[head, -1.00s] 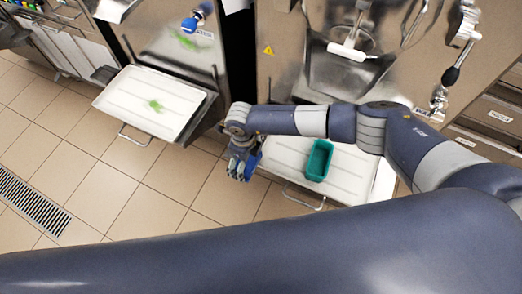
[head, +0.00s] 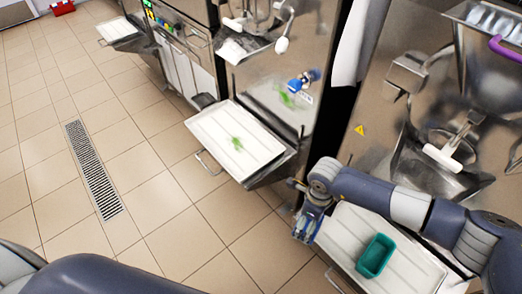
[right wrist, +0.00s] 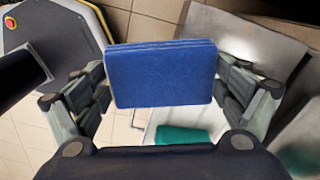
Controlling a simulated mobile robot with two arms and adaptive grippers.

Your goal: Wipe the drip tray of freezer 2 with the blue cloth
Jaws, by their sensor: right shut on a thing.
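My right gripper (head: 306,226) is shut on the folded blue cloth (right wrist: 160,76), held upright between its fingers in the right wrist view. In the head view it is beside the left end of the right-hand drip tray (head: 345,222), and little of the cloth shows. A white drip tray (head: 212,128) with a green smear (head: 237,143) juts from the middle freezer (head: 265,85), left of and beyond the gripper. The gripper is apart from this smeared tray. I cannot read the freezer numbers. My left gripper is not in view.
A teal container (head: 376,256) stands on the right-hand tray. Another drip tray (head: 118,29) juts out at the far left freezer. Tiled floor with a drain grate (head: 92,170) is open at left.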

